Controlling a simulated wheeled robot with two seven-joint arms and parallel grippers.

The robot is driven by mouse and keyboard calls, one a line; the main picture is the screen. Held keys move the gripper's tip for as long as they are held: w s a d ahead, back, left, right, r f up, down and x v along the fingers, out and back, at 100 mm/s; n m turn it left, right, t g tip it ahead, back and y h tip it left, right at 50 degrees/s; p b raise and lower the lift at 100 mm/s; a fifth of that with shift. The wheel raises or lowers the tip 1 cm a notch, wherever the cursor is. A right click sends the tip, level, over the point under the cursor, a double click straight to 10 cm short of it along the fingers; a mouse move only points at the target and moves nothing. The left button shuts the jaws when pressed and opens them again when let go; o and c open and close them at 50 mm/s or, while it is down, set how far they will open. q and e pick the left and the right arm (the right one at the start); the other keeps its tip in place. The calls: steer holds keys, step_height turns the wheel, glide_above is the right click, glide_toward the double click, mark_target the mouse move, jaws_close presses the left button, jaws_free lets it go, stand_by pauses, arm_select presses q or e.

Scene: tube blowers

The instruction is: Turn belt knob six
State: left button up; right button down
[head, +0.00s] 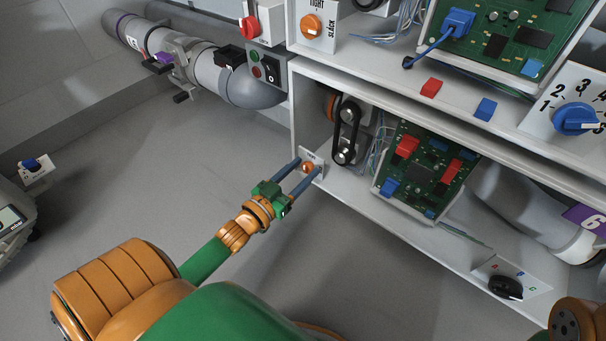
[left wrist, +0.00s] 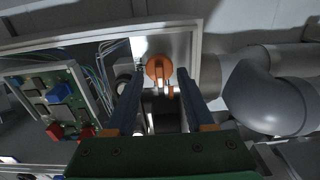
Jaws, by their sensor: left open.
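The small orange belt knob (head: 308,167) sits on a white plate (head: 311,155) at the left end of the lower shelf, below a black belt on pulleys (head: 347,132). My left gripper (head: 309,169) is open, its two blue-grey fingers reaching to either side of the knob. In the left wrist view the orange knob (left wrist: 158,68) shows between the two fingertips (left wrist: 160,75), with a gap on each side. I cannot tell whether a finger touches it. The plate's lettering is too small to read. My right gripper is not in view.
A green circuit board (head: 425,170) stands right of the belt. A pipe marked 6 (head: 540,215) and a black A-B-C knob (head: 506,287) are farther right. An orange tight/slack knob (head: 312,25) is on the upper shelf.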

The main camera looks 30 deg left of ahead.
arm_select(q)
jaws_close()
